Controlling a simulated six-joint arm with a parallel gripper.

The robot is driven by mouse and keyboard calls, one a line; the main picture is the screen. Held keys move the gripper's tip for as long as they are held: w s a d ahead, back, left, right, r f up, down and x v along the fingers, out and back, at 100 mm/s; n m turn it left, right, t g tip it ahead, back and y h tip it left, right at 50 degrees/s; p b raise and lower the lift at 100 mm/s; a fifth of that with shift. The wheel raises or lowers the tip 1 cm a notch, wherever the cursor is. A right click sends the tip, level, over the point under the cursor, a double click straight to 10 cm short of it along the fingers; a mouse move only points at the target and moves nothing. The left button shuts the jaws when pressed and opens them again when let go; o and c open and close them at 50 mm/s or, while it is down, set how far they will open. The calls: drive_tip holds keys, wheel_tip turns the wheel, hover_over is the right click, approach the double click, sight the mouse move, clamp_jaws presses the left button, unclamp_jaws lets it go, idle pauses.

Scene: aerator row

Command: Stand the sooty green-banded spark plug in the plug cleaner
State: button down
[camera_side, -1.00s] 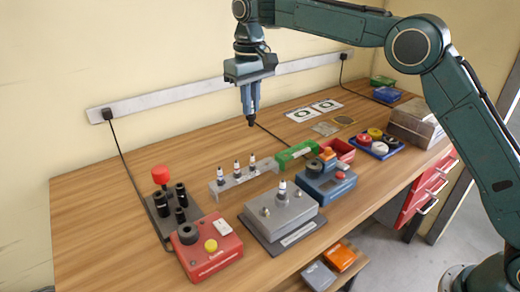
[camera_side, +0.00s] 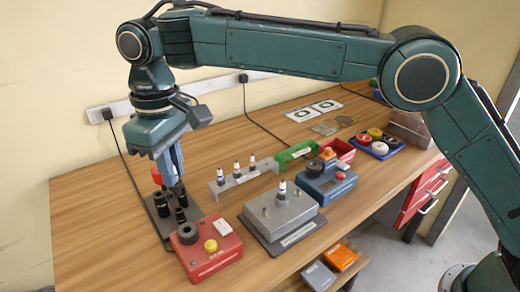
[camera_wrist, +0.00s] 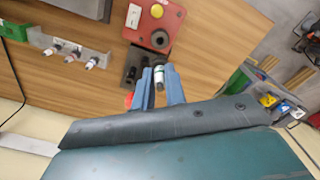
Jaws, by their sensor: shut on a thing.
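My gripper (camera_wrist: 159,84) is shut on a spark plug (camera_wrist: 159,76) with a pale body and a green band. In the side view my gripper (camera_side: 174,175) hangs over the left end of the bench, and the held plug is hard to tell from the black posts behind it. A red box (camera_side: 206,264) has a black ring port, a yellow button and a white switch. It also shows in the wrist view (camera_wrist: 146,26), with the port just beyond the held plug. A blue box (camera_side: 327,187) also has a black ring; I cannot read which box is the cleaner.
A dark stand (camera_side: 163,228) with several black posts is beside the red box. A pale rail (camera_side: 243,179) holds several plugs upright. A grey block (camera_side: 279,216) bears one plug. Bare wood lies between the red box and rail.

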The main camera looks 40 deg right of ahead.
sight(178, 196)
drive_tip(key=shift+f, duration=1.8)
drive_tip(key=shift+f, duration=0.1)
drive_tip(key=shift+f, duration=2.5)
drive_tip(key=shift+n, duration=0.6)
drive_tip(key=shift+f, duration=1.35)
drive_tip(key=c, duration=1.4)
unclamp_jaws()
drive_tip(key=shift+o, duration=0.2)
drive_tip(key=shift+r, duration=0.1)
